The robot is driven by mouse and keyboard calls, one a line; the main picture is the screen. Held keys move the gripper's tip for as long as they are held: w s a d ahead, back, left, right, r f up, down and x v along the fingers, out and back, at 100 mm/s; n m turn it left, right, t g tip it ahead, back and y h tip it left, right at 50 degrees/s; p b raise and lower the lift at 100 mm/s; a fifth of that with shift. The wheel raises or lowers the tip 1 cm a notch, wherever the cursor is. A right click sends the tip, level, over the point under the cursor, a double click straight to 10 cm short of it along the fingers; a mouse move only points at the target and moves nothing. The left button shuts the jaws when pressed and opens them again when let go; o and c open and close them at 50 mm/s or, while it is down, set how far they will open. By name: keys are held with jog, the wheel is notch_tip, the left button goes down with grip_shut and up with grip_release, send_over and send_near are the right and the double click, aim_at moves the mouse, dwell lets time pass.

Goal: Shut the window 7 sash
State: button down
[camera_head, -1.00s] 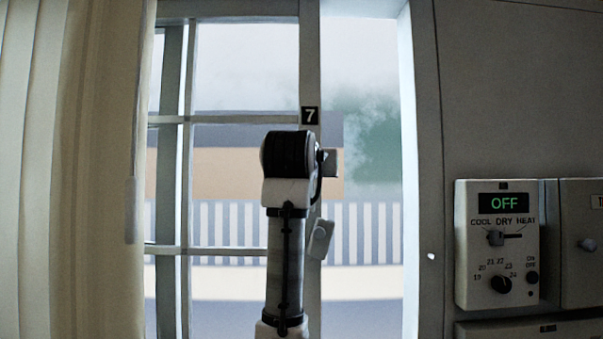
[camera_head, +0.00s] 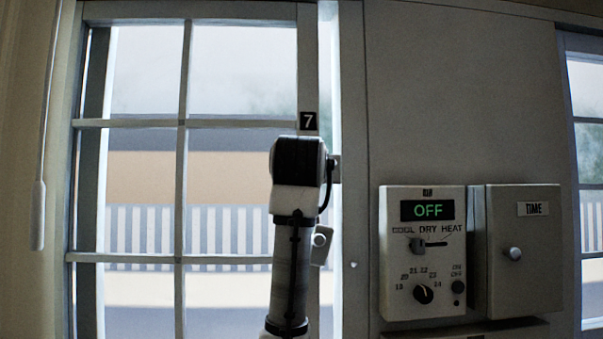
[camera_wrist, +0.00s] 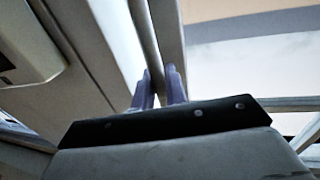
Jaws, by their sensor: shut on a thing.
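The window 7 sash (camera_head: 308,75) is a pale multi-pane frame with a black "7" plate (camera_head: 308,121) on its right stile. A narrow bright gap (camera_head: 328,80) stands between this stile and the right jamb (camera_head: 352,110). A small pale latch-like piece (camera_head: 321,243) shows low beside the stile. In the wrist view my gripper (camera_wrist: 160,84) has its two fingers closed around a slim upright grey bar (camera_wrist: 145,35) along the sash edge. In the head view my arm hides the fingers and the grasp.
A control box (camera_head: 423,250) reading "OFF" and a "TIME" box (camera_head: 525,250) are on the wall to the right. A curtain (camera_head: 22,150) with a hanging cord weight (camera_head: 38,215) is at the left. Another window (camera_head: 588,150) shows at the far right.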

jog(key=shift+d+r, duration=0.1)
jog(key=shift+d, duration=2.15)
jog(key=c, duration=1.8)
grip_release()
jog(key=shift+o, duration=1.3)
jog(key=shift+d, duration=0.25)
jog(key=shift+a, duration=0.15)
jog(key=s+a+b, duration=0.2)
jog(key=s+b, duration=0.3)
jog(key=s, duration=0.8)
jog(key=shift+s+a, duration=0.3)
jog(key=shift+s, duration=0.05)
